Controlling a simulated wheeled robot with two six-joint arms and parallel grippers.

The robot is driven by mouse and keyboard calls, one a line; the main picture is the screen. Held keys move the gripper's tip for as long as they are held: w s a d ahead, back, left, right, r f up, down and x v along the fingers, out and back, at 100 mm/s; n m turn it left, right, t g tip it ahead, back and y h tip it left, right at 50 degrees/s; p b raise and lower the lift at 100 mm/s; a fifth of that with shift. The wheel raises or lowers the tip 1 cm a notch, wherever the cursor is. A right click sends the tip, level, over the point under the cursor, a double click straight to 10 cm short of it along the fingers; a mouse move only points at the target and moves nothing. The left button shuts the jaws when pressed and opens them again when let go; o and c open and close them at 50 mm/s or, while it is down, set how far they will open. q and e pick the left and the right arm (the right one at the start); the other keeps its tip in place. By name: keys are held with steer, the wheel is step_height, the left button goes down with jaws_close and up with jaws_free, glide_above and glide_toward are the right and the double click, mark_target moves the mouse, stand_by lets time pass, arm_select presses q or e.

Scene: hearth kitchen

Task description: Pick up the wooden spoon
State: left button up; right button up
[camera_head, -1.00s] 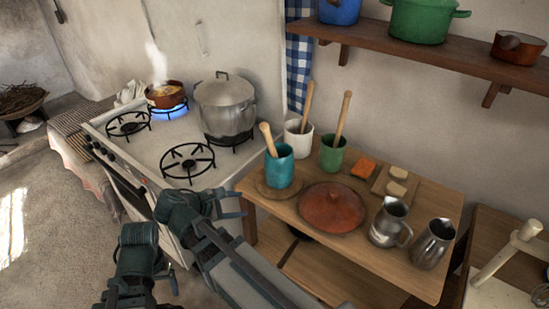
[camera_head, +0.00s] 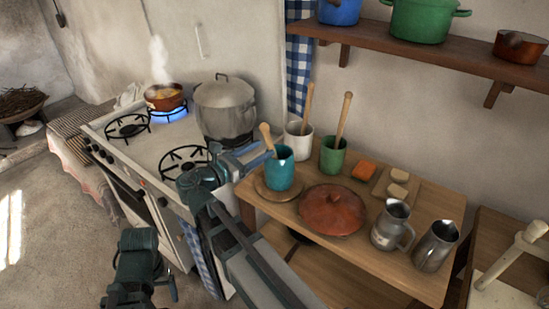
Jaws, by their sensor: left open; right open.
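A wooden handle (camera_head: 266,137), likely the wooden spoon, stands tilted in a teal cup (camera_head: 280,172) on a round board. Similar wooden handles rise from a white cup (camera_head: 306,105) and a green cup (camera_head: 344,118); their lower ends are hidden in the cups. My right gripper (camera_head: 258,155) is open, just left of the teal cup and close to the handle. I cannot tell whether it touches either. My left gripper (camera_head: 140,292) is low at the bottom left, away from the cups, and open.
The wooden table (camera_head: 400,265) also bears a red-brown lid (camera_head: 332,210), two metal jugs (camera_head: 392,228) and small blocks. A large pot (camera_head: 224,106) and a steaming pan over a blue flame (camera_head: 168,112) stand on the stove. A shelf (camera_head: 440,45) hangs above.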

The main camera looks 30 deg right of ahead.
steer(key=shift+w+x, duration=0.2)
steer(key=shift+x, duration=1.8)
steer(key=shift+w+x, duration=0.15)
steer(key=shift+x, duration=1.85)
steer(key=shift+a, duration=0.1)
jaws_close()
